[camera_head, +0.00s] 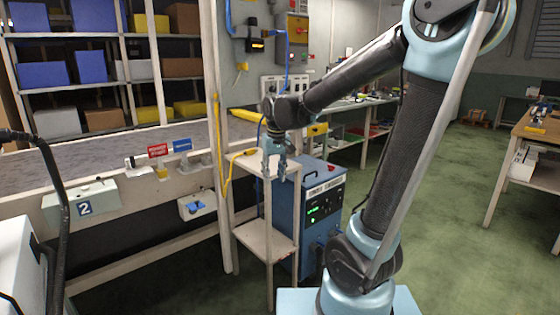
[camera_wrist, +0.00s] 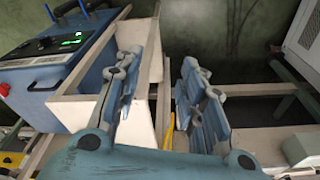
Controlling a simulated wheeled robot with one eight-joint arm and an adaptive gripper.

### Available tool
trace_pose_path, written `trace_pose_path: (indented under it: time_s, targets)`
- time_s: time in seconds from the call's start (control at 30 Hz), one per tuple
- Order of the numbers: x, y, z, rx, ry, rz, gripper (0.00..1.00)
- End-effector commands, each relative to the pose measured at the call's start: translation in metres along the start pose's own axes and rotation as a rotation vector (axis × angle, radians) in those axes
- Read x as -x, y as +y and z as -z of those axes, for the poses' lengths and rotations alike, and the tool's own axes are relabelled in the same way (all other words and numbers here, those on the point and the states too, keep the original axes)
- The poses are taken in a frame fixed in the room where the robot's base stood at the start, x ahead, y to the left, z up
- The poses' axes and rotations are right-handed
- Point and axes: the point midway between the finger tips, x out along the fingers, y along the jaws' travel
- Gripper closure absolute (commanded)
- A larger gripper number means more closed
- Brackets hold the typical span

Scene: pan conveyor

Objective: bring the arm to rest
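My gripper (camera_head: 276,172) hangs at the end of my raised, bent arm, fingers pointing down, over or beside the top of a small pale two-level stand (camera_head: 265,243). In the wrist view its two blue-grey fingers (camera_wrist: 158,85) are spread apart, with a clear gap and nothing held between them. I cannot tell whether the fingertips touch the stand. The stand's light panels (camera_wrist: 140,126) show behind and beside the left finger in the wrist view.
A blue cabinet (camera_head: 322,212) with green lights stands right behind the stand. A grey conveyor belt (camera_head: 75,165) with a numbered box (camera_head: 84,207) runs along the left. Shelves of bins are behind it. A wooden bench (camera_head: 540,128) is at the right; green floor (camera_head: 455,200) lies open before it.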

Motion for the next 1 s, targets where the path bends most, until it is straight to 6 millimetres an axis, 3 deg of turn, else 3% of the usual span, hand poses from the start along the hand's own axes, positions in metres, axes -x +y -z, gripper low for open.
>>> trace_pose_path:
  time_s: [0.1,0.4,0.7,1.0]
  targets:
    - [0.005,0.027,-0.032,-0.044,0.002,-0.008,0.63]
    - [0.006,0.076,-0.11,-0.141,0.008,-0.027,0.63]
    - [-0.009,0.104,-0.188,-0.238,0.013,-0.047,0.63]
    - [-0.036,0.116,-0.256,-0.327,0.018,-0.066,0.63]
